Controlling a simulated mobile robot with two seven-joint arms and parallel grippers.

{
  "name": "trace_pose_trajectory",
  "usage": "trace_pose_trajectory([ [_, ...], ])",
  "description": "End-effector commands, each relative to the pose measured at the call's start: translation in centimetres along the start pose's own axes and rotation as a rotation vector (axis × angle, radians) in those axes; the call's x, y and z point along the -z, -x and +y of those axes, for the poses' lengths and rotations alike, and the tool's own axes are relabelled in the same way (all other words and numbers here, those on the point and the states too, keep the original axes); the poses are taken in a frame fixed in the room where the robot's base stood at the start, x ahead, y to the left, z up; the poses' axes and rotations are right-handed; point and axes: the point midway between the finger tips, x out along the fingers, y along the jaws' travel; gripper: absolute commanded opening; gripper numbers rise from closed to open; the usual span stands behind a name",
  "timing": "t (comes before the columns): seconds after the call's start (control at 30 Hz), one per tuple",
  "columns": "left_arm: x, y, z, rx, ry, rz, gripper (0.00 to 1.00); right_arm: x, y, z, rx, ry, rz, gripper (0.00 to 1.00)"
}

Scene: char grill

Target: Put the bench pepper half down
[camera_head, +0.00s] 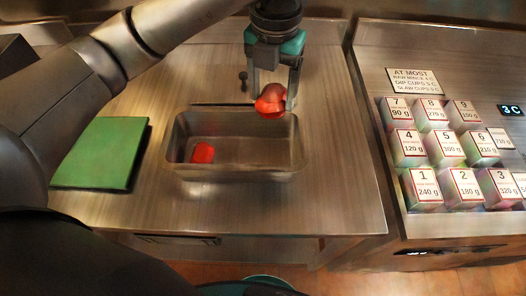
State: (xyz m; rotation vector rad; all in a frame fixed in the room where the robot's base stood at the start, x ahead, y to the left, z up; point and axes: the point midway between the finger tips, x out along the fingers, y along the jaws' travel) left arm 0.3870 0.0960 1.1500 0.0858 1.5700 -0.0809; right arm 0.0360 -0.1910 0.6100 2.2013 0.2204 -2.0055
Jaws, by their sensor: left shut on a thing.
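A red pepper half (271,101) is held between the fingers of my left gripper (273,92). The gripper is shut on it and points down. It hangs above the back right part of a metal pan (235,172) on the steel bench. A second red piece (203,153) lies inside the pan at its left. My right gripper does not show.
A green board (101,153) lies on the bench left of the pan. A dark rod (222,104) lies behind the pan. Numbered, weight-labelled blocks (424,185) and a sign (413,80) stand on the right counter. The bench right of the pan is clear.

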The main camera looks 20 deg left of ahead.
Motion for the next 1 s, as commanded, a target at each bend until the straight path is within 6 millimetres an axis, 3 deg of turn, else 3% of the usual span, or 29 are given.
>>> trace_pose_trajectory([
  [0.17, 0.2, -0.9, -0.1, 0.001, -0.006, 0.003, 0.15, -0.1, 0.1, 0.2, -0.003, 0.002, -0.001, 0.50],
  [0.7, 0.2, -14.1, -0.1, 0.001, -0.006, 0.004, 0.15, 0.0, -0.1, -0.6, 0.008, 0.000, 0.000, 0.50],
  [1.0, 0.2, -16.7, -0.1, 0.000, -0.006, 0.002, 0.15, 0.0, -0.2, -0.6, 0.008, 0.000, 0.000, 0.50],
])
